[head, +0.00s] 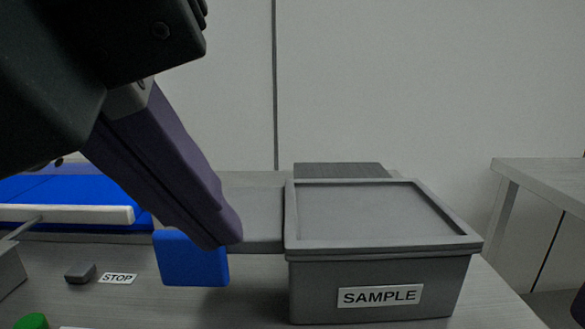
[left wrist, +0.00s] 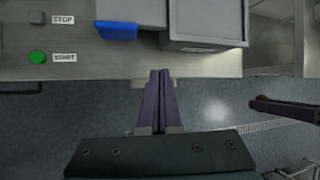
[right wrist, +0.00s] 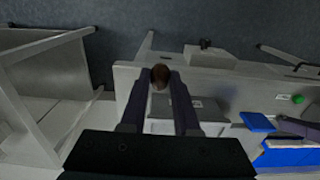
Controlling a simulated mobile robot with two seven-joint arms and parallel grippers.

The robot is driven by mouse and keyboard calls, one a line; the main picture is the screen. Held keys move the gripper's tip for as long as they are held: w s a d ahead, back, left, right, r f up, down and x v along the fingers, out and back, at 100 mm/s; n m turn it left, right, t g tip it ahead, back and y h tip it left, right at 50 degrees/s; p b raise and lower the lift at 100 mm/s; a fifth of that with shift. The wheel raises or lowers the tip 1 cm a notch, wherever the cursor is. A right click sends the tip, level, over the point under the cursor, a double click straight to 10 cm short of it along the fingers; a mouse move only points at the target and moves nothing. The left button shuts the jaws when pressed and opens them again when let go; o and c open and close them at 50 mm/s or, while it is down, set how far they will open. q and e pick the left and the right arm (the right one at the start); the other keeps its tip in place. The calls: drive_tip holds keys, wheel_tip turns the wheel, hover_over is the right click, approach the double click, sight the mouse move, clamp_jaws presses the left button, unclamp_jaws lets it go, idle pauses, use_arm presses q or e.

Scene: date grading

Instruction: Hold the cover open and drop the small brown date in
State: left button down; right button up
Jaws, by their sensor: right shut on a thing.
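The grey box labelled SAMPLE (head: 375,290) stands on the bench with its flat grey cover (head: 370,208) down over the top. It also shows in the left wrist view (left wrist: 206,42). A blue tab (head: 190,260) is left of the box, at the front of a grey block. My left gripper (head: 228,240) has its purple fingers together and empty; in the head view its tips overlap the blue tab, and contact cannot be told. My right gripper (right wrist: 160,78) is shut on the small brown date (right wrist: 160,74). It shows in the left wrist view (left wrist: 256,103), right of the bench's front edge.
A STOP label (head: 118,278) with a dark button and a green START button (left wrist: 37,57) are at the bench's left. A blue belt (head: 60,195) with a pale bar lies behind them. Another grey table (head: 545,170) stands at the right, with a gap between.

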use_arm(q)
drive_tip(key=w+a+r+m+y, duration=0.1)
drive_tip(key=a+m+y, duration=0.15)
drive_tip(key=a, duration=0.25)
drive_tip(key=shift+n, duration=0.45)
drive_tip(key=x, duration=0.6)
drive_tip(key=s+x, duration=0.1)
drive_tip(key=x, duration=0.2)
drive_tip(key=shift+a+f, duration=0.2)
drive_tip(key=shift+f, duration=0.1)
idle(1.1)
